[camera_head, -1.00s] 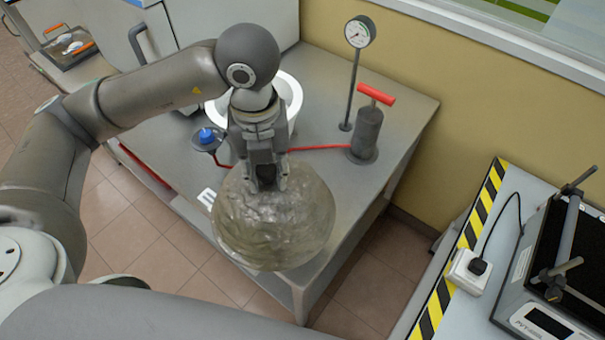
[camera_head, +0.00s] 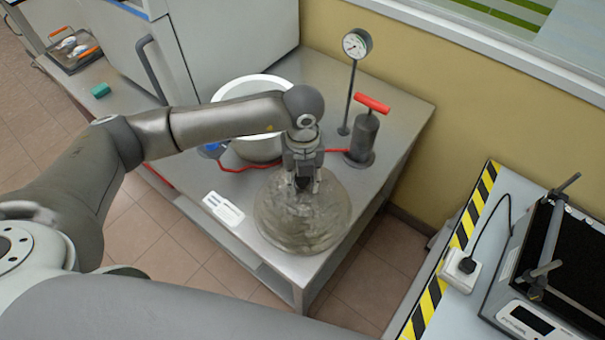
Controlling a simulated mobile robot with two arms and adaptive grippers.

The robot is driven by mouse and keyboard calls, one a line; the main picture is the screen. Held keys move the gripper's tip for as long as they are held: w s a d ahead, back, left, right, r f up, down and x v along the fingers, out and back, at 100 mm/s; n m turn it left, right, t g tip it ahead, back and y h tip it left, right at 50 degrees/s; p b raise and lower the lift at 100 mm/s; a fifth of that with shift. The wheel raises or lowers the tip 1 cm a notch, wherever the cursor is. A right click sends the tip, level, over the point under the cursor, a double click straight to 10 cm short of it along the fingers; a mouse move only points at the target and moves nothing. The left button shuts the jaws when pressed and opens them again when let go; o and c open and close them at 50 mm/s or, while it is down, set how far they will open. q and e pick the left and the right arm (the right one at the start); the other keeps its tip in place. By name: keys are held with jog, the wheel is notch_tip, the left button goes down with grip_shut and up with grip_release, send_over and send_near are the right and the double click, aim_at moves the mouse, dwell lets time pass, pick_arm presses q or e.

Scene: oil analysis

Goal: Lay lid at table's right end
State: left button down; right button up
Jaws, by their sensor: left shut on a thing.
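The lid (camera_head: 300,222) is a round, clear, domed disc over the front right part of the grey metal table (camera_head: 392,98). My left gripper (camera_head: 303,186) points down and is shut on the lid's top at its middle. The lid looks low over the table top; I cannot tell if it touches it. The table's right end (camera_head: 350,240) is just beside the lid. My right gripper is not in view.
A white pot (camera_head: 262,87) stands behind my left arm. A pump with a red handle (camera_head: 366,135) and a pressure gauge (camera_head: 356,45) stand behind the lid. A white label (camera_head: 223,208) lies left of it. A striped-edge bench (camera_head: 452,250) is at right.

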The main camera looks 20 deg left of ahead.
pick_arm(q)
jog(key=shift+f, duration=0.25)
jog(key=shift+f, duration=0.1)
jog(key=c, duration=1.1)
grip_release()
